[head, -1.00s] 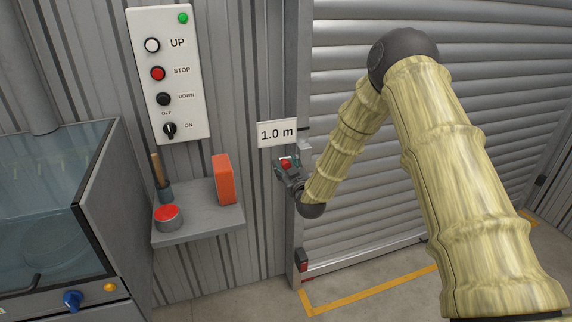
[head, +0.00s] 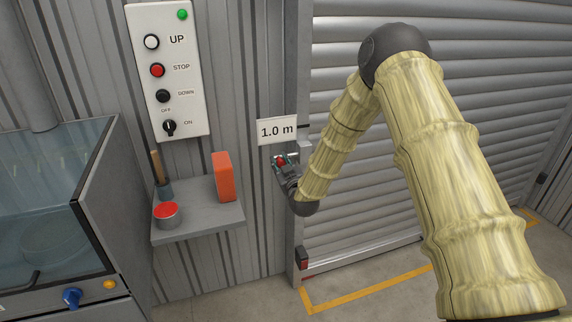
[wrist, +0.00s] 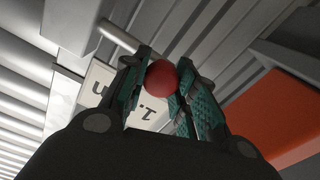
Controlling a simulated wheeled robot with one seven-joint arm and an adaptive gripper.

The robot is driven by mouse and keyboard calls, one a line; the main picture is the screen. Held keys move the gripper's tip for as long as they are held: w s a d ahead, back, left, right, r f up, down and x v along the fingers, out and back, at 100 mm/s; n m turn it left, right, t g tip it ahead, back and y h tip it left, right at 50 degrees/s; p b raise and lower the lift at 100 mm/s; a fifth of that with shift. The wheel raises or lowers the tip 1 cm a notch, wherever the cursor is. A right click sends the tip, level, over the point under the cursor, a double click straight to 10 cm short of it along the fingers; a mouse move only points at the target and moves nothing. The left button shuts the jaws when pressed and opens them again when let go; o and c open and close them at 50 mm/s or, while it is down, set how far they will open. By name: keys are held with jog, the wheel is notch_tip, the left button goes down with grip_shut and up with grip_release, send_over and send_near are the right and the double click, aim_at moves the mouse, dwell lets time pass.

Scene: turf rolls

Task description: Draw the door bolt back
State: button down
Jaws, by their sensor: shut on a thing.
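The bolt's red ball knob (wrist: 161,79) sits between my gripper's two fingers in the wrist view, with a finger pad against each side. My gripper (head: 281,158) is shut on this knob at the door's left frame, just below the 1.0 m sign (head: 277,131). A pale metal rod (wrist: 118,38) runs from a light bracket toward the left finger, which hides its near end. The bracket (head: 304,147) shows right of my gripper in the head view. How far the rod reaches into the door side cannot be told.
The grey roller door (head: 450,130) fills the right. Left of my gripper, a wall shelf (head: 200,222) carries an orange block (head: 223,177), a red-topped tin (head: 165,215) and a wooden-handled tool. A control panel (head: 182,75) hangs above it. A glass-fronted cabinet (head: 50,200) stands far left.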

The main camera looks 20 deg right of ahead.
jog(key=shift+a+b, duration=0.35)
jog(key=shift+a, duration=1.45)
jog(key=c, duration=1.1)
grip_release()
jog(key=shift+a, duration=0.2)
jog(key=s, duration=1.2)
jog(key=shift+d, duration=0.35)
